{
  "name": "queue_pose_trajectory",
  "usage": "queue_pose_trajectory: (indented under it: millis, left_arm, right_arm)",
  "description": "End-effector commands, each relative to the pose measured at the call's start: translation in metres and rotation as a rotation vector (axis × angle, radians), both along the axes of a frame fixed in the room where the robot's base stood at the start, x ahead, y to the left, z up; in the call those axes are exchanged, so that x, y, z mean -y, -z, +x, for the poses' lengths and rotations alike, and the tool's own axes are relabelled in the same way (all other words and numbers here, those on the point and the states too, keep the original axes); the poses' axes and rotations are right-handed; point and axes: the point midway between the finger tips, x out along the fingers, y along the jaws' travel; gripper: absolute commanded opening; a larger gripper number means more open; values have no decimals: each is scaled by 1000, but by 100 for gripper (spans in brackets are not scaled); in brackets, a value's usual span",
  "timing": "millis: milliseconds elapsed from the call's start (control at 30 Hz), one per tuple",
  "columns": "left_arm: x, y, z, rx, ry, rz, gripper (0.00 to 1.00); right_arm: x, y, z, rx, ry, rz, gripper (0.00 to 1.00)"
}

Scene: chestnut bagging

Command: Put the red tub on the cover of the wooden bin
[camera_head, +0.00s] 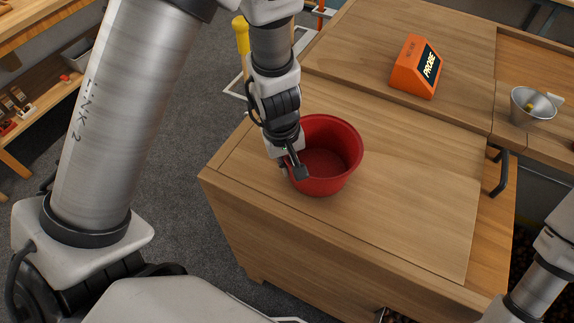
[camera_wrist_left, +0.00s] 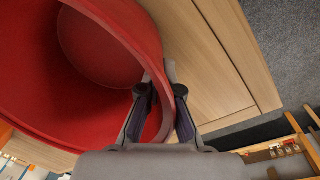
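The red tub (camera_head: 340,180) is upright at the left part of the wooden bin's cover (camera_head: 420,205). I cannot tell whether its base touches the cover or is just above it. My left gripper (camera_head: 295,172) is at the tub's near-left rim, reaching down from above. In the left wrist view its fingers (camera_wrist_left: 167,92) stand on either side of the tub's wall (camera_wrist_left: 95,45), closed in on the rim. The tub is empty as far as I see. My right gripper is out of view; only part of that arm shows at the lower right.
A black handle (camera_head: 502,172) sits at the cover's right edge. The cover is clear right of the tub. Shelves (camera_head: 38,100) stand at the far left.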

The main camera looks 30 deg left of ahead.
Motion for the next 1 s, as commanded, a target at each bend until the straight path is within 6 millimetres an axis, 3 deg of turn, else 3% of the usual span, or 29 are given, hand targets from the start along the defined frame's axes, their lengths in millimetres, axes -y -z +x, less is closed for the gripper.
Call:
queue_pose_trajectory:
  millis: [67, 133, 433, 533, 833, 1000]
  left_arm:
    - [0, 0, -1, -3, 0, 1, 6]
    - [0, 0, -1, -3, 0, 1, 30]
    - [0, -1, -1, -2, 0, 1, 31]
    - [-1, -9, -1, -1, -1, 1, 31]
    - [-6, -81, -5, 2, 2, 1, 31]
    - [-9, -111, -8, 1, 1, 0, 31]
  right_arm:
    - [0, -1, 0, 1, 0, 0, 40]
    - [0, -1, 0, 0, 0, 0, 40]
    - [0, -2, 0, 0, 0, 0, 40]
    - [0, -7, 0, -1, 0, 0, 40]
    - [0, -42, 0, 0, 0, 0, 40]
    - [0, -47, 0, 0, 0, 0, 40]
